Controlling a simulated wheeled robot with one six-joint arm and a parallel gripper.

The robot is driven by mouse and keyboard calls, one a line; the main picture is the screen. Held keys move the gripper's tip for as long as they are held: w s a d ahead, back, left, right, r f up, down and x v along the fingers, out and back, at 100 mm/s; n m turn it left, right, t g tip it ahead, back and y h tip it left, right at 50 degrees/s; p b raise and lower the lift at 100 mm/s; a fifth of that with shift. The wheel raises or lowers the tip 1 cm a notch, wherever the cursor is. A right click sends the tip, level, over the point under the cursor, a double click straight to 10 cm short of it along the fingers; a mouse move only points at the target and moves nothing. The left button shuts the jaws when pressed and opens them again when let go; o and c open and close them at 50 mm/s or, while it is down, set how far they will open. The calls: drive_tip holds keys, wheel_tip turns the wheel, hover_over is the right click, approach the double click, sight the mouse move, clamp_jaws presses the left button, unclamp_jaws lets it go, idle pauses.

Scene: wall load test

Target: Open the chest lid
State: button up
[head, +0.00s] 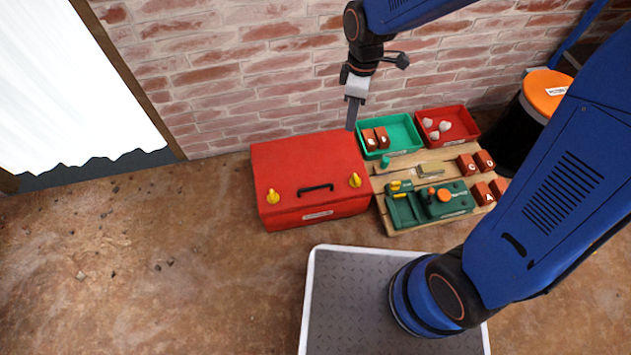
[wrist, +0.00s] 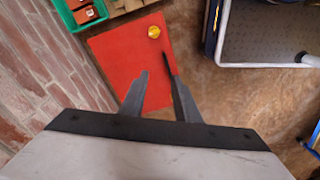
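The red chest (head: 308,172) stands on the dirt floor against the brick wall, with its lid down.
Right of the chest is a wooden pallet (head: 385,215) with a green tool case (head: 430,203) and several lettered bricks (head: 467,164). A green bin (head: 402,128) and a red bin (head: 463,125) stand behind. A black drum with an orange lid (head: 545,88) is far right.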

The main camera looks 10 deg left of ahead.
drive_tip(key=s+a+f+n+g+h, duration=0.15)
drive_tip(key=a+f+n, duration=0.35)
drive_tip(key=a+f, duration=0.6)
hover_over(316, 182)
drive_tip(key=s, duration=0.4)
drive_tip(key=shift+y, duration=0.25)
wheel_tip(316, 182, down, 18)
drive_tip(key=shift+w+d+r, duration=0.1)
clamp_jaws()
